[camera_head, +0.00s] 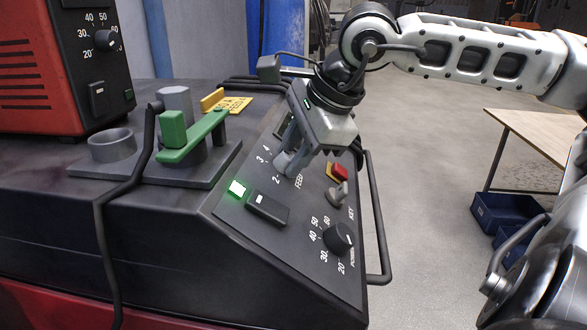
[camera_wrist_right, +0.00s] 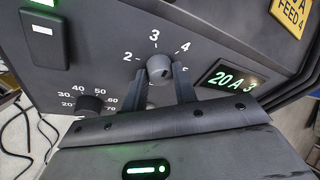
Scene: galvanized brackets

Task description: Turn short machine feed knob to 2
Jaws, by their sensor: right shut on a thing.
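The short machine (camera_head: 225,215) is a low dark unit with a sloping control panel. Its grey round feed knob (camera_wrist_right: 160,68) sits below the printed 2, 3 and 4 in the right wrist view. My right gripper (camera_head: 287,163) is shut on this knob, one finger on each side; the fingers also show in the right wrist view (camera_wrist_right: 162,82). In the head view the fingers mostly hide the knob beside the FEED label. I cannot clearly tell where its pointer stands. A green display (camera_wrist_right: 233,80) reads 20 A 3. My left gripper is not in view.
The panel also holds a black power knob (camera_head: 339,237), a key switch (camera_head: 338,194), a red button (camera_head: 340,172), a rocker switch (camera_head: 268,208) and a lit green lamp (camera_head: 237,188). A bar handle (camera_head: 378,220) runs along its right edge. A red machine (camera_head: 70,70) stands behind left.

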